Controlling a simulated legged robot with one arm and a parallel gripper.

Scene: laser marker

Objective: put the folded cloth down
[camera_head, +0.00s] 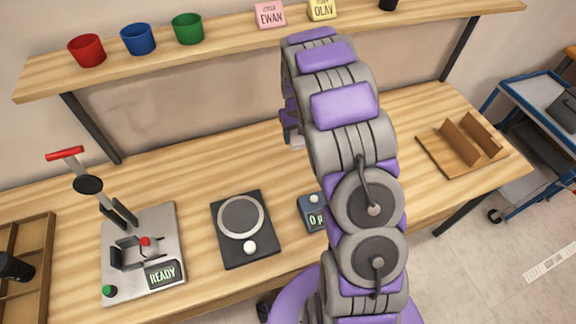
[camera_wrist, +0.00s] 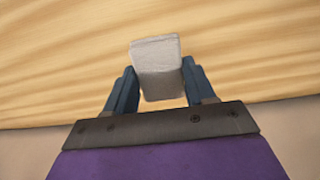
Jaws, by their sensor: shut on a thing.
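The folded cloth (camera_wrist: 157,65) is a light grey, flat rectangular pad in the wrist view. My gripper (camera_wrist: 158,88) is shut on it, with one blue-grey finger on each side. Wood-grained tabletop shows behind the cloth, and I cannot tell whether the cloth touches it. In the head view my arm hides the cloth and most of the gripper.
The workbench (camera_head: 180,185) carries a laser marker with a READY display (camera_head: 162,275), a black plate with a round disc (camera_head: 241,216), a small display device (camera_head: 313,212) and a wooden holder (camera_head: 462,146). A shelf (camera_head: 225,43) with cups runs along the back. Bench behind the plate is clear.

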